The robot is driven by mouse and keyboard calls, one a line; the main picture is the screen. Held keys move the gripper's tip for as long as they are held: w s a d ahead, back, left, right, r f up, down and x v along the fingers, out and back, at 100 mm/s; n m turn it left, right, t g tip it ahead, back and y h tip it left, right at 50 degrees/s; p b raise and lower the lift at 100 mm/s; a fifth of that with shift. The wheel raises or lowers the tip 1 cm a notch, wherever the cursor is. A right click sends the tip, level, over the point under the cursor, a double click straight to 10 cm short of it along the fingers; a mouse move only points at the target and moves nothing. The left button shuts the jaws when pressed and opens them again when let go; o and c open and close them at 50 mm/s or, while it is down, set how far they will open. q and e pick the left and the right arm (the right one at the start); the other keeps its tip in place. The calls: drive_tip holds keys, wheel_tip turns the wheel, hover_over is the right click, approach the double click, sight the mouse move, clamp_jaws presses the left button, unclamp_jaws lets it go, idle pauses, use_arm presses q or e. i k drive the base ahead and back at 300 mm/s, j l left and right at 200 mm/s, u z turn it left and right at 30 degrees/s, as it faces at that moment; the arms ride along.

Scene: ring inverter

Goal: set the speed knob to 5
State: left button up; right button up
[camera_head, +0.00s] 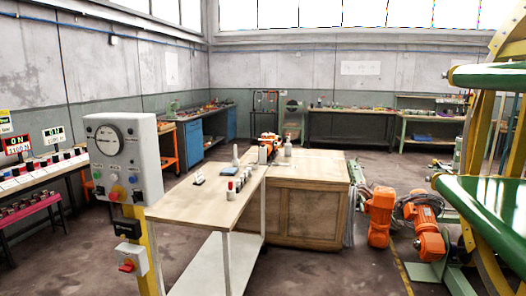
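A grey control box (148,165) stands on a yellow post (148,262) in the left foreground. A large round dial (108,140) with a scale is at the top of its front. Below it are small coloured controls, including a blue one (132,179) and a red one (117,193). I cannot tell for sure which part is the speed knob, and the scale markings are too small to read. A smaller box with a red switch (127,266) hangs lower on the post. Neither of my grippers is in view.
A wooden workbench (215,205) with small items stands right of the control box. A shelf with several devices and lit displays (53,136) is along the left wall. Orange motors (380,215) and a large green and yellow machine (490,205) are at right. Open floor lies between them.

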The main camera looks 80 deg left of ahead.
sight(99, 192)
drive_tip(key=u, duration=3.7)
drive_tip(key=i+j+z, duration=0.1)
drive_tip(key=i+j, duration=0.15)
drive_tip(key=i+j+z, duration=0.1)
drive_tip(key=i+j, duration=0.15)
drive_tip(key=j, duration=0.25)
drive_tip(key=i+j+z, duration=0.1)
drive_tip(key=i+j, duration=0.15)
drive_tip(key=j, duration=0.15)
